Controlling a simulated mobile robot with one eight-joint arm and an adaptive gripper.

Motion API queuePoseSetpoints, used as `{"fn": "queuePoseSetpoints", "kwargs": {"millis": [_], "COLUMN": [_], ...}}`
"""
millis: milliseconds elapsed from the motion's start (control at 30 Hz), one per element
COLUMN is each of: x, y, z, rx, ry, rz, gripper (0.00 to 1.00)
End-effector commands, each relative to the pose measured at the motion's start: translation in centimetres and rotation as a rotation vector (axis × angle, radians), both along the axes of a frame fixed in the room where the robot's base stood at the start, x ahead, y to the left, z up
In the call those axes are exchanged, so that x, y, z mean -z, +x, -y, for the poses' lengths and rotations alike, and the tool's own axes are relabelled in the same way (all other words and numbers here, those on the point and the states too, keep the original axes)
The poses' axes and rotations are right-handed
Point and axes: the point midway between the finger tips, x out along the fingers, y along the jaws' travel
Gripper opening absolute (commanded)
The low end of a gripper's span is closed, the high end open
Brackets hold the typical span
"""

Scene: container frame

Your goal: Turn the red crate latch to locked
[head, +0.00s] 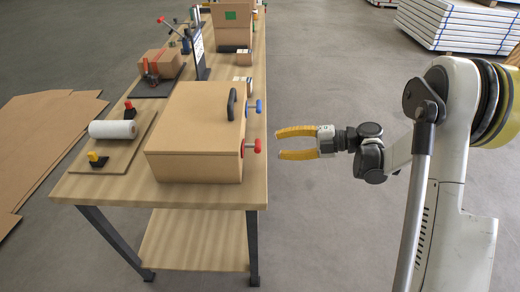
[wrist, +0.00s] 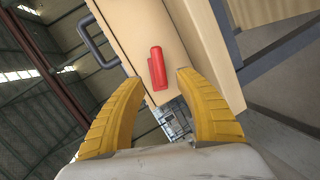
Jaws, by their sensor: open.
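The red crate latch (head: 252,146) is on the right face of a tan crate (head: 195,130), near its front end. In the wrist view the red latch (wrist: 157,68) is a bar on the crate face (wrist: 130,25), ahead of my fingers. My gripper (head: 278,143) has yellow fingers and is open and empty. It is to the right of the latch with a small gap, roughly level with it. The wrist view also shows my gripper (wrist: 157,85) spread with the latch ahead between the fingertips. Whether the latch is locked cannot be told.
The crate stands on a wooden table (head: 100,188). A white roll (head: 112,130) lies to its left. Floor space right of the table is clear around my arm.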

Motion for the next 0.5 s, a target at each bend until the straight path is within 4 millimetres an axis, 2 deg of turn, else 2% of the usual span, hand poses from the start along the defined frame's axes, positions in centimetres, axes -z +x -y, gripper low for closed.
{"fn": "queuePoseSetpoints", "kwargs": {"millis": [100, 300, 500], "x": [0.9, 1.7, 1.9], "y": [0.5, 1.2, 1.6], "z": [-2.5, -5.8, -7.3], "rx": [-0.002, 0.0, 0.002], "ry": [0.0, 0.001, 0.001], "rz": [0.002, 0.001, 0.002], "gripper": [0.41, 0.41, 0.41]}}
